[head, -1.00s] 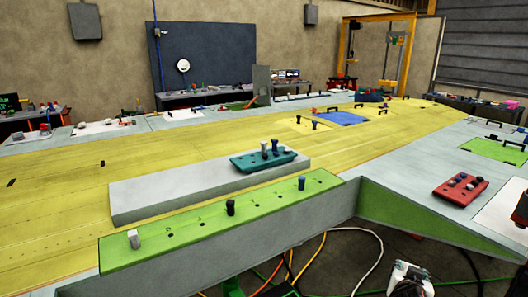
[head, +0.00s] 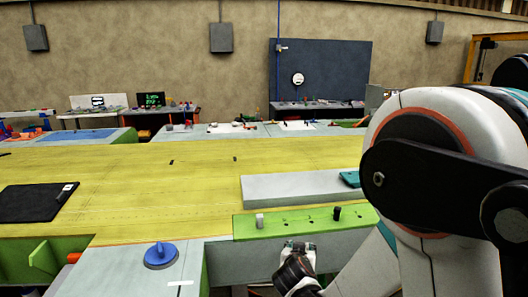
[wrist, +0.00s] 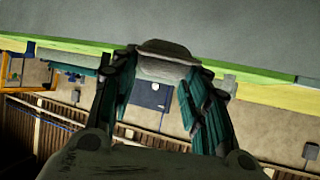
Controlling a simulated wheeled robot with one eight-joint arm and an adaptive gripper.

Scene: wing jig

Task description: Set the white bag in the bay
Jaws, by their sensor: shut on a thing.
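In the wrist view, my gripper (wrist: 163,75) has its teal fingers shut on a pale, rounded thing (wrist: 165,65), which looks like the white bag. The fingers hide its sides. In the head view, a white and black part of my arm shows below the green strip; the fingers and the bag cannot be made out there. A green-walled recess (head: 72,250) opens in the front of the table at the lower left. I cannot tell whether it is the bay.
The yellow panel (head: 150,195) spans the table. A green strip (head: 300,222) with pegs and a grey block (head: 290,188) stand near my arm. My arm covers the right side.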

